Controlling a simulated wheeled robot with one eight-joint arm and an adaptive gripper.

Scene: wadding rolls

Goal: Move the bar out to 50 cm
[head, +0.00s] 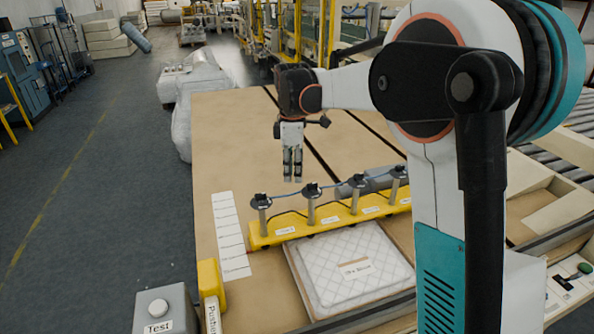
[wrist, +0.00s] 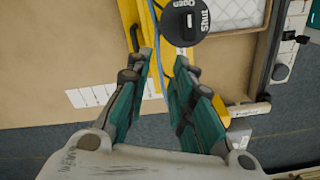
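The yellow bar (head: 318,226) lies across the table behind a quilted white pad. It carries several grey posts with black round tops, joined by a blue hose. A strip of white labels (head: 231,237) runs along the table left of the bar; its print is too small to read. My gripper (head: 292,178) points down above the table, behind the bar in the head view and apart from it. Part of the yellow bar (wrist: 131,13) and a black disc marked Open and Shut (wrist: 187,20) show beyond the fingertips.
The quilted pad (head: 352,268) lies in front of the bar. A yellow block with a white label (head: 209,285) stands at the table's front left corner. A grey box marked Test (head: 165,308) is beside it.

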